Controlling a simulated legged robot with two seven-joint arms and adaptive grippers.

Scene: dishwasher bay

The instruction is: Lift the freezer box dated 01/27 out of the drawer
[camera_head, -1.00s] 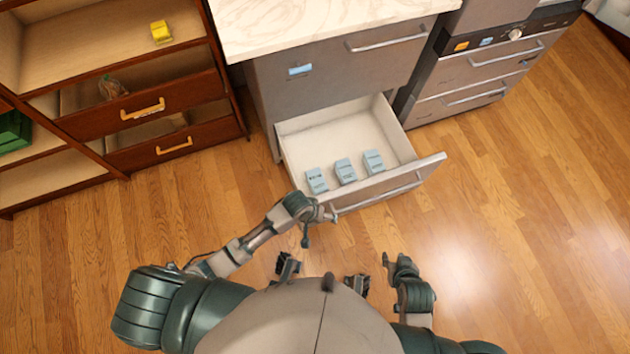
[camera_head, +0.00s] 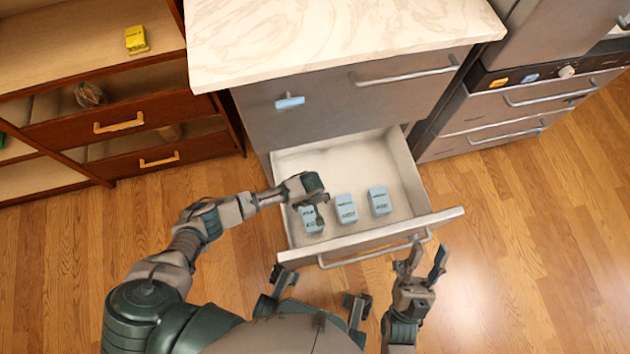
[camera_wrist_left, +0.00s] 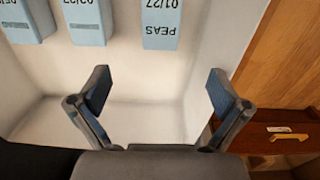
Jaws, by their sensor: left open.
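The light blue box dated 01/27 (camera_head: 312,221) and marked PEAS is the leftmost of three in the open white drawer (camera_head: 395,165). In the left wrist view the box (camera_wrist_left: 161,22) shows its label upside down at the top, ahead of the gap between my fingers. My left gripper (camera_wrist_left: 157,88) is open and empty over the drawer. In the head view the left gripper (camera_head: 318,208) partly covers the box. A middle box (camera_head: 345,208) and a right box (camera_head: 379,200) stand beside it. My right gripper (camera_head: 426,258) is open and empty in front of the drawer's right side.
A marble counter (camera_head: 330,30) overhangs the drawer from behind. The drawer front with its handle (camera_head: 372,252) forms a raised near edge. A brown cabinet (camera_head: 110,125) stands to the left. The drawer's back half and the floor at right are clear.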

